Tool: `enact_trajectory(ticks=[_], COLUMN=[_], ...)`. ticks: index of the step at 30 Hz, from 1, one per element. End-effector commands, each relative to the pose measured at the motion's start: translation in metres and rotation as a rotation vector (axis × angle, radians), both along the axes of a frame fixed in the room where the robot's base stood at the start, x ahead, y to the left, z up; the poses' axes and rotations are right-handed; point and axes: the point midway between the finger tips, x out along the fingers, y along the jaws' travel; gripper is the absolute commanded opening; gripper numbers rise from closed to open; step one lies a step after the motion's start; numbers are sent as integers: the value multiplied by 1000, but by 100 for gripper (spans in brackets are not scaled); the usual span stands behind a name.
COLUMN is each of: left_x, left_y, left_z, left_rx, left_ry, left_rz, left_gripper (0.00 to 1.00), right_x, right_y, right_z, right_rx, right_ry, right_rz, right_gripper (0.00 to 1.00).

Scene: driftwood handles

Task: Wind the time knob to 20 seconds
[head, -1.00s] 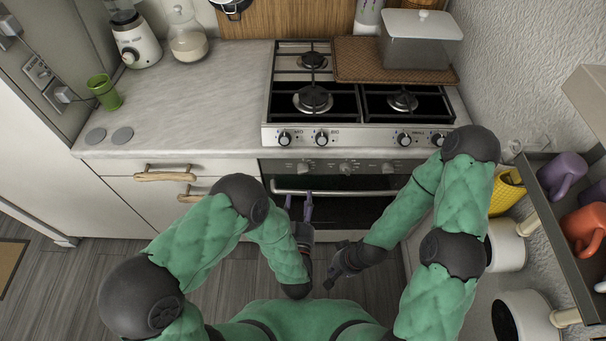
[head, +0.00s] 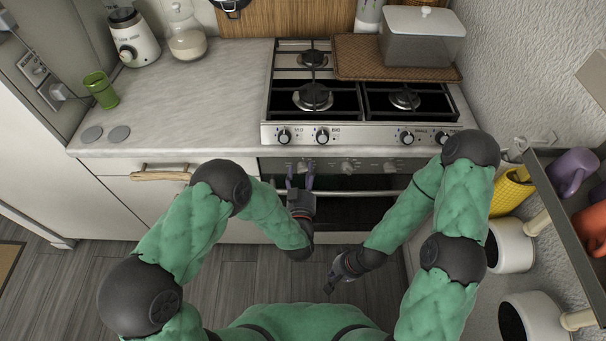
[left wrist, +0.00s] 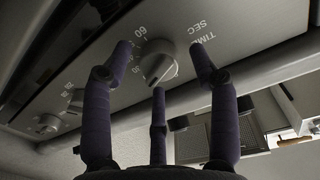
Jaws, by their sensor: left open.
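The time knob (left wrist: 157,62) is a round silver dial with a raised grip in the left wrist view. Its panel carries "TIME SEC" lettering and a 60 mark; I cannot read the exact setting. My left gripper (left wrist: 160,58) is open, with a dark purple finger on each side of the knob and a third finger below it. I cannot tell whether any finger touches it. In the head view my left gripper (head: 301,178) is at the left end of the oven's control panel (head: 325,167). My right gripper (head: 331,286) hangs low over the floor, away from the oven; its fingers are unclear.
The oven handle (head: 355,193) runs just below the panel. The gas hob (head: 360,100) with its own knobs is above. A mug shelf (head: 560,200) stands at right.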

Motion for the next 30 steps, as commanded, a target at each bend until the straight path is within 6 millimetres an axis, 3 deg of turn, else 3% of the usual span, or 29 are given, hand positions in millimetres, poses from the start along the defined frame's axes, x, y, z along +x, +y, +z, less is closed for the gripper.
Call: enact_trajectory(ticks=[1, 6, 7, 13, 22, 30], left_x=[0, 0, 0, 0, 1, 1], left_y=[0, 0, 0, 0, 0, 0], left_z=[0, 0, 0, 1, 1, 3], left_rx=[0, 0, 0, -19, -188, -202], left_ry=[0, 0, -1, -3, -6, -7], left_rz=[0, 0, 0, 0, -1, 0], left_gripper=[54, 6, 4, 4, 4, 4], right_x=[0, 0, 0, 0, 0, 0], right_y=[0, 0, 0, 0, 0, 0], right_z=[0, 0, 0, -2, -12, -11], right_rx=[0, 0, 0, 0, 0, 0], right_ry=[0, 0, 0, 0, 0, 0], right_rz=[0, 0, 0, 0, 0, 0], right_gripper=[0, 0, 0, 0, 0, 0])
